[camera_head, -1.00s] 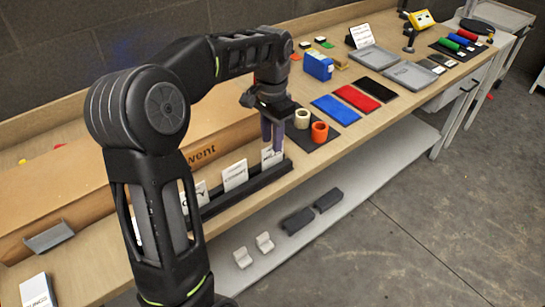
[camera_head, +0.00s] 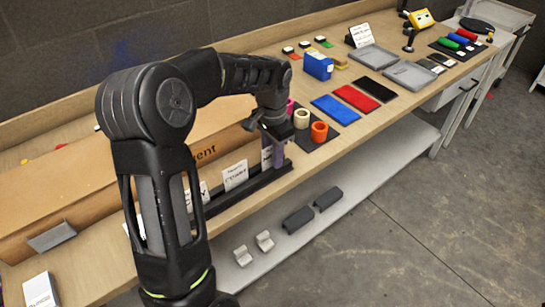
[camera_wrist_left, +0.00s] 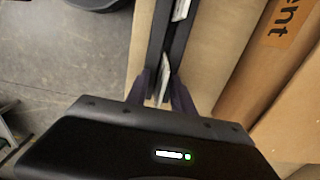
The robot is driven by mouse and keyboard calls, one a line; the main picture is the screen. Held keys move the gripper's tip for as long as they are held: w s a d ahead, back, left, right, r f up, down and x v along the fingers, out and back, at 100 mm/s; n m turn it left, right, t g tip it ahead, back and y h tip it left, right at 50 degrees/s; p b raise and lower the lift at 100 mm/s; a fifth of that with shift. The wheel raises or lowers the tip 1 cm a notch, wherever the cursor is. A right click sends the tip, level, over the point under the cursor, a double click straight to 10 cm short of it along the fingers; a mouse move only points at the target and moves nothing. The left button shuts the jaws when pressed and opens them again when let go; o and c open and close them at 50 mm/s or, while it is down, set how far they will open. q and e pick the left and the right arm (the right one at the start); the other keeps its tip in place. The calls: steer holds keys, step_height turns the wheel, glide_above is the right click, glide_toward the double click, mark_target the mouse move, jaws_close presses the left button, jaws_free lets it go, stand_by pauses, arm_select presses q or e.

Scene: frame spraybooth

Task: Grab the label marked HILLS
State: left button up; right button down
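A row of white labels stands upright in a black rack (camera_head: 240,193) on the bench. The rightmost label (camera_head: 266,158) is partly hidden by my left gripper (camera_head: 278,157), and its print cannot be read now. A middle label (camera_head: 235,175) and another label (camera_head: 204,192) stand further left. My left gripper points down, with its fingers low on either side of the rightmost label. In the left wrist view, the purple fingers (camera_wrist_left: 161,92) are apart, with the label's thin edge (camera_wrist_left: 161,84) between them and gaps beside it. My right gripper is not in view.
A long cardboard box (camera_head: 90,190) lies behind the rack. To the right are an orange ring (camera_head: 319,132), a cream ring (camera_head: 301,119) and a blue box (camera_head: 318,66). A lower shelf (camera_head: 355,185) runs below the bench.

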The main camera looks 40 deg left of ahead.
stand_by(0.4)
arm_select(q)
jaws_close()
stand_by(0.4)
